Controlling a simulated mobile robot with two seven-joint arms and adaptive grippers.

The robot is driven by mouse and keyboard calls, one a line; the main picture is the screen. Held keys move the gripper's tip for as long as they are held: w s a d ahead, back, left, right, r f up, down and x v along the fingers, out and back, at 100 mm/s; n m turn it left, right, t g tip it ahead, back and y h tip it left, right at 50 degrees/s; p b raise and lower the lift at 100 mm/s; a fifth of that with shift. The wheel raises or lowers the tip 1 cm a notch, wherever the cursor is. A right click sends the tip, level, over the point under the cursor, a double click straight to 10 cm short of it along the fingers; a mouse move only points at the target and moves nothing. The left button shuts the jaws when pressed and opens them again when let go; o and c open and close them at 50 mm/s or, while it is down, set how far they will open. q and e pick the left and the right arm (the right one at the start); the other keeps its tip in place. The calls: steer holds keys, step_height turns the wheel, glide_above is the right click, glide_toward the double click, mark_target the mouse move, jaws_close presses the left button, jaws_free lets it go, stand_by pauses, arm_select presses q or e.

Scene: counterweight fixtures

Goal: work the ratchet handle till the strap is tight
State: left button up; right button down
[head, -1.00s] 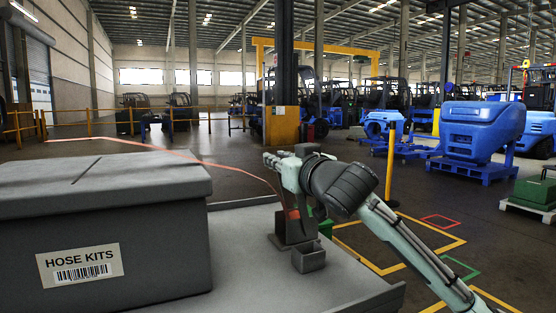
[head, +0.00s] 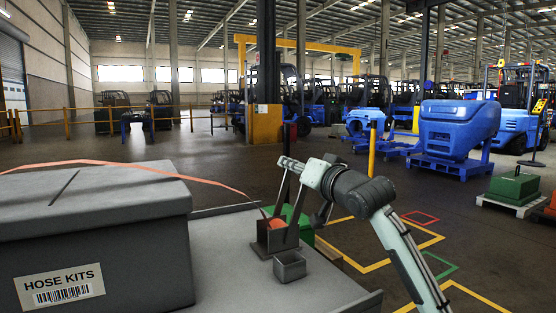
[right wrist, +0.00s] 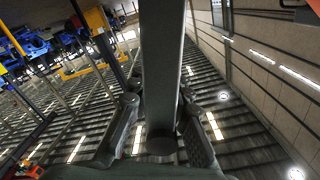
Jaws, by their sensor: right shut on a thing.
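The ratchet (head: 277,238) is a dark grey housing on the grey bench top, right of the lidded box. Its dark handle (head: 298,208) stands up from it, nearly upright. My right gripper (head: 288,164) is at the handle's upper end, shut on it. In the right wrist view the handle (right wrist: 163,60) runs as a grey bar between the two fingers. The orange-pink strap (head: 170,173) leaves the ratchet, curves up and runs left over the box lid; its line is bowed, not straight. An orange-red patch shows inside the ratchet. My left gripper is out of view.
The grey box (head: 95,240) labelled HOSE KITS fills the left front. A small open grey bin (head: 290,267) sits just in front of the ratchet. A green object (head: 305,228) is behind it. The bench top (head: 230,275) between box and bin is clear.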

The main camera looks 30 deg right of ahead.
arm_select(q)
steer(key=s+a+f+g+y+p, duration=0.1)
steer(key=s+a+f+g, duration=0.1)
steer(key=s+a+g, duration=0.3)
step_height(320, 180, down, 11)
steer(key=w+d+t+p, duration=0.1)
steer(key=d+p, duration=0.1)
steer(key=p, duration=0.3)
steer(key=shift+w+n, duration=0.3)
arm_select(e)
steer(key=d+f+m, duration=0.6)
steer(key=d+m, duration=0.2)
steer(key=shift+s+d+f+m, duration=0.15)
steer(key=shift+s+f+m, duration=0.1)
steer(key=shift+f+m, duration=0.15)
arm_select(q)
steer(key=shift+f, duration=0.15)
arm_select(e)
steer(key=c, duration=1.4)
jaws_free()
steer(key=shift+c, duration=0.2)
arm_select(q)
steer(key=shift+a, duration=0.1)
arm_select(e)
steer(key=s, duration=1.2)
steer(key=shift+a, duration=0.4)
